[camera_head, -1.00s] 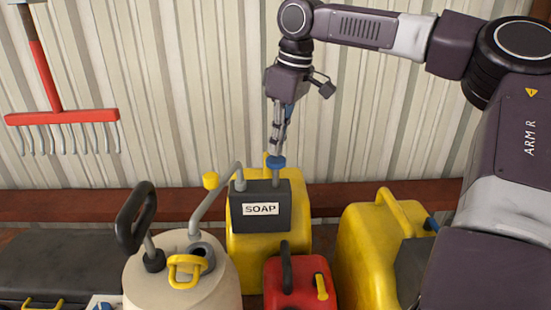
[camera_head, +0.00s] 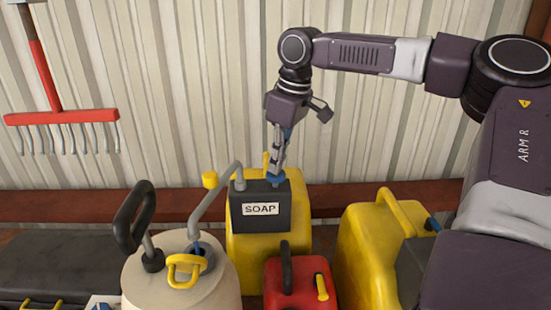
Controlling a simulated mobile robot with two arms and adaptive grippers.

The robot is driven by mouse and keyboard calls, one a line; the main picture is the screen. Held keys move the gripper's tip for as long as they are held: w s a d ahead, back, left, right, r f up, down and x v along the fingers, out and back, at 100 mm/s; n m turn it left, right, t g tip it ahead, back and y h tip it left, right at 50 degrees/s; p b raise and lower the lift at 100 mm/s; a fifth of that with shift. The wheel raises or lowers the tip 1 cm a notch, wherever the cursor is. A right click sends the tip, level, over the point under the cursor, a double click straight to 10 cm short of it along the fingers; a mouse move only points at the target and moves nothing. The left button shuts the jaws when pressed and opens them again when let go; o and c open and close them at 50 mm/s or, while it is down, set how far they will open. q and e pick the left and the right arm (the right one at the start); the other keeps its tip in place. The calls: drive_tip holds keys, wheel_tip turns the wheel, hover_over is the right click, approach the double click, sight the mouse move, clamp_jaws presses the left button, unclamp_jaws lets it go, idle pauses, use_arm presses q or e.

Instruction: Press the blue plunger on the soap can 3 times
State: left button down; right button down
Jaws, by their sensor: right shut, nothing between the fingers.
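The soap can (camera_head: 240,243) is yellow, with a dark block (camera_head: 260,224) on its upper front that carries a white SOAP label. The blue plunger (camera_head: 275,180) is low, close to the top of the dark block. My right gripper (camera_head: 276,172) points down, fingers shut and empty, with its tips at the plunger, seemingly touching it; they partly hide it. A grey spout (camera_head: 214,193) with a yellow knob runs from the block down to the opening of a cream can (camera_head: 180,285). A blue streak (camera_head: 197,248) shows at the spout's lower end. My left gripper is not in view.
A red can (camera_head: 301,289) stands in front of the soap can and a yellow can (camera_head: 365,245) to its right. A red rake (camera_head: 62,117) hangs on the corrugated wall (camera_head: 190,90) behind. The space above the soap can is clear except for my right arm.

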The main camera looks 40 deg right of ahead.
drive_tip(key=shift+f, duration=0.35)
drive_tip(key=shift+w+p+v, duration=0.1)
drive_tip(key=shift+p+v, duration=0.3)
drive_tip(key=shift+v, duration=0.25)
drive_tip(key=shift+w+p+v, duration=0.15)
drive_tip(key=shift+p+v, duration=0.2)
drive_tip(key=shift+v, duration=0.25)
drive_tip(key=shift+w+a+v, duration=0.1)
drive_tip(key=shift+w+v, duration=0.1)
drive_tip(key=shift+v, duration=0.75)
drive_tip(key=shift+w+a+v, duration=0.1)
drive_tip(key=shift+w+v, duration=0.05)
drive_tip(key=shift+v, duration=0.8)
drive_tip(key=shift+s+d+b+x, duration=0.1)
drive_tip(key=shift+s+b+x, duration=0.1)
drive_tip(key=shift+x, duration=0.8)
drive_tip(key=shift+s+d+b+x, duration=0.1)
drive_tip(key=shift+s+b+x, duration=0.1)
drive_tip(key=shift+x, duration=0.8)
drive_tip(key=shift+s+b+x, duration=0.15)
drive_tip(key=shift+s+x, duration=0.05)
drive_tip(key=shift+x, duration=0.8)
drive_tip(key=shift+p+v, duration=0.4)
drive_tip(key=shift+v, duration=0.55)
drive_tip(key=shift+w+a+r, duration=0.1)
drive_tip(key=shift+r, duration=0.95)
drive_tip(key=shift+w+r, duration=0.1)
drive_tip(key=shift+r, duration=0.95)
drive_tip(key=shift+f, duration=0.1)
